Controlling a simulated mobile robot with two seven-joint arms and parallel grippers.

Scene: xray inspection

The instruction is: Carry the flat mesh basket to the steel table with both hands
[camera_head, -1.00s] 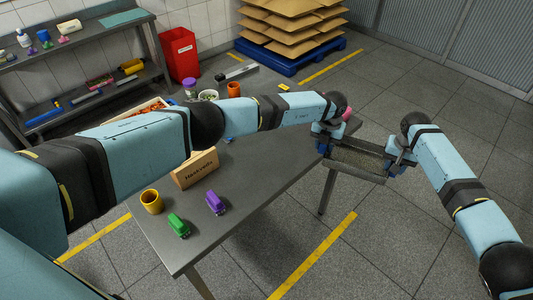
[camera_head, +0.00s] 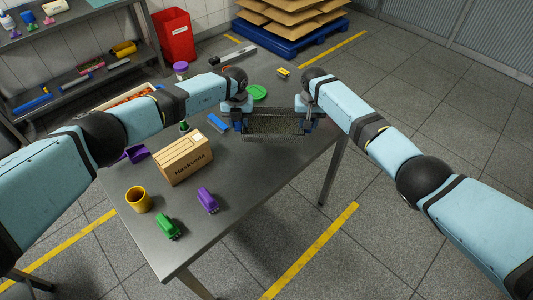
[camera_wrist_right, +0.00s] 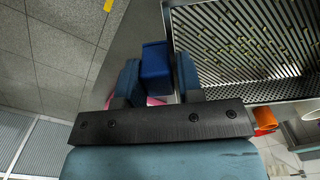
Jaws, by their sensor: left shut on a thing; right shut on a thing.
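The flat mesh basket (camera_head: 272,124) is grey, with blue handles at its two ends. In the head view it is level between my two grippers, over the far right part of the steel table (camera_head: 262,185); I cannot tell whether it touches the top. My left gripper (camera_head: 238,117) is shut on its left end. My right gripper (camera_head: 308,116) is shut on its right end. In the right wrist view the blue handle (camera_wrist_right: 157,61) is between the fingers of my right gripper (camera_wrist_right: 158,78), beside the slatted mesh (camera_wrist_right: 240,45). My left arm hides part of the table.
The front right of the top is clear.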

